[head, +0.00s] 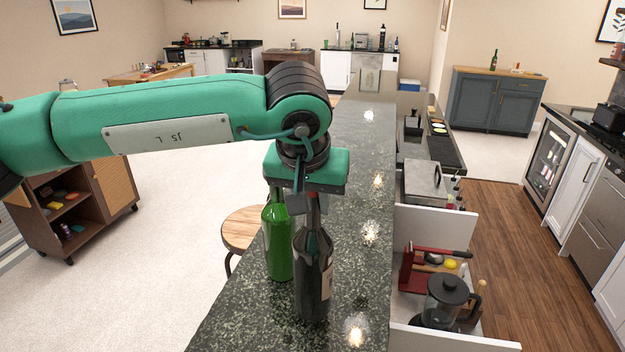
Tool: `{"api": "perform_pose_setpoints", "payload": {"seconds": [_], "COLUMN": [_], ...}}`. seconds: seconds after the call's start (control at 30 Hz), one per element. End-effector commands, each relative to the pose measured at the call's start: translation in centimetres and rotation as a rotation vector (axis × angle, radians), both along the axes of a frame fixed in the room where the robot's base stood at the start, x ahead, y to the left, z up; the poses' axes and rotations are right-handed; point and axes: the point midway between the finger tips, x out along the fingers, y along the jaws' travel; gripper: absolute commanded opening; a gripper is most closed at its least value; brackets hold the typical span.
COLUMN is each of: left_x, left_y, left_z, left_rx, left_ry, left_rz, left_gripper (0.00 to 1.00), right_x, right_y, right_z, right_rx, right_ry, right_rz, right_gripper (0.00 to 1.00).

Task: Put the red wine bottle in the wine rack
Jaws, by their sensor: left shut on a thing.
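The red wine bottle (312,275) is dark, with a reddish neck and a pale label on its right side. It is upright over the dark speckled counter (345,170). My left gripper (306,205) comes down from above and is shut on its neck. The fingers partly hide the neck, and I cannot tell whether the base touches the counter. A green bottle (277,240) stands just behind and left of it, its top partly hidden by the gripper. I cannot make out a wine rack. My right gripper is not in view.
Right of the counter, a lower shelf holds a blender or coffee jug (445,300), a red holder (406,268) and a grey metal box (425,183). A round wooden stool (240,228) stands left. The counter beyond the bottles is mostly clear.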

Motion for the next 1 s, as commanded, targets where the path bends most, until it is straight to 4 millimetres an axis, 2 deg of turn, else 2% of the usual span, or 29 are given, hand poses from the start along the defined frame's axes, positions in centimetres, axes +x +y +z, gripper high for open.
{"api": "perform_pose_setpoints", "payload": {"seconds": [0.03,0.2,0.6,0.63,0.7,1.0], "left_x": [0.0,0.0,0.0,0.0,0.0,0.0], "left_y": [0.0,0.0,0.0,0.0,0.0,0.0], "left_z": [-0.3,-2.1,-2.7,-2.8,-2.7,-2.7], "left_rx": [0.000,-0.001,-0.002,0.001,0.001,0.001], "left_ry": [-0.001,-0.002,-0.004,0.001,0.001,0.001], "left_rz": [0.001,0.001,0.001,0.000,0.000,0.000], "left_gripper": [0.00,0.00,0.00,0.31,0.44,0.47], "right_x": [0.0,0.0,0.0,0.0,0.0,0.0], "right_y": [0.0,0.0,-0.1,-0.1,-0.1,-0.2], "right_z": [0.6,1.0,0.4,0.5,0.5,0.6], "right_rx": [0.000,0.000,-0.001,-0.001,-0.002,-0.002], "right_ry": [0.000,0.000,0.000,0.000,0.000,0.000], "right_rz": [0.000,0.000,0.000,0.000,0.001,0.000], "right_gripper": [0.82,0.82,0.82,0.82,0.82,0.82]}}
